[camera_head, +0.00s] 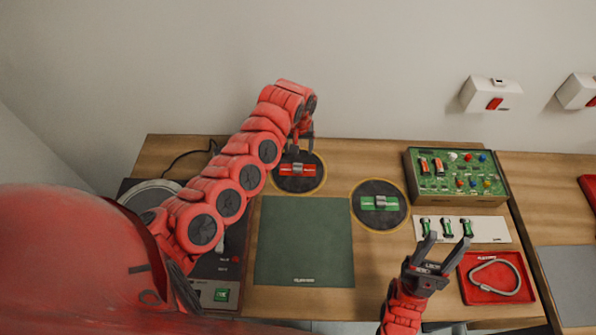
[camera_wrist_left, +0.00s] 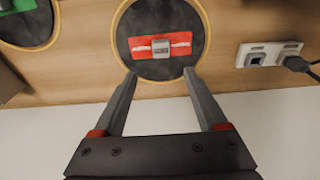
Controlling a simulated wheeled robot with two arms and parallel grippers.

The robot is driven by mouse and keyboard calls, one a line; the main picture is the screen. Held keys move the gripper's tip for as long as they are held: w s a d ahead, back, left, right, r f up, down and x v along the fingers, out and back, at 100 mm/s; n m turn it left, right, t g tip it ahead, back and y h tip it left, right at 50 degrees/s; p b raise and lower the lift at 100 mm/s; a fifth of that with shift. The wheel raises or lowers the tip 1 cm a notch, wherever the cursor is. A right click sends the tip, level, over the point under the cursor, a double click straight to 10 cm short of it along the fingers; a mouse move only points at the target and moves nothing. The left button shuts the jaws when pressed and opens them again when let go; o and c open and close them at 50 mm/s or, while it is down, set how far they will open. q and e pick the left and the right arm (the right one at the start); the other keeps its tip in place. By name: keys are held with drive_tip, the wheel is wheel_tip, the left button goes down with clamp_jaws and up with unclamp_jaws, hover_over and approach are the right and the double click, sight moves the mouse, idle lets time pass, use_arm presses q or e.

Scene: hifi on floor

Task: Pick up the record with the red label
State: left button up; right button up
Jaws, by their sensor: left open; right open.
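The record with the red label (camera_head: 298,183) lies flat on the wooden table at the back, a dark disc with a tan rim and a red bar with a grey centre piece. My left gripper (camera_head: 302,142) is over its far edge, open and empty. In the left wrist view the red-label record (camera_wrist_left: 163,67) lies just beyond the fingertips of the open left gripper (camera_wrist_left: 160,76). A record with a green label (camera_head: 380,221) lies to its right; part of it shows in the wrist view. My right gripper (camera_head: 447,251) is open and empty near the table's front right.
A dark green mat (camera_head: 303,270) lies in front of the records. A turntable (camera_head: 217,272) at left is partly hidden by my arm. At right are a green circuit box (camera_head: 456,198), a white strip (camera_head: 489,229) and a red tray (camera_head: 477,294).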

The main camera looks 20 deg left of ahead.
sight(298, 166)
use_arm(q)
wheel_tip(298, 166, down, 2)
drive_tip(key=shift+f+b, duration=0.25)
drive_tip(key=shift+b, duration=0.15)
drive_tip(key=shift+w+f+p, duration=0.15)
drive_tip(key=shift+f+p, duration=0.1)
drive_tip(key=shift+p, duration=0.1)
drive_tip(key=shift+w+f, duration=0.15)
drive_tip(key=shift+f, duration=0.7)
drive_tip(key=shift+f+p, duration=0.4)
drive_tip(key=shift+p, duration=0.15)
wheel_tip(298, 166, down, 4)
drive_tip(key=shift+a+r, duration=0.15)
drive_tip(key=shift+w+f, duration=0.1)
drive_tip(key=shift+f, duration=0.35)
drive_tip(key=shift+c, duration=0.2)
clamp_jaws()
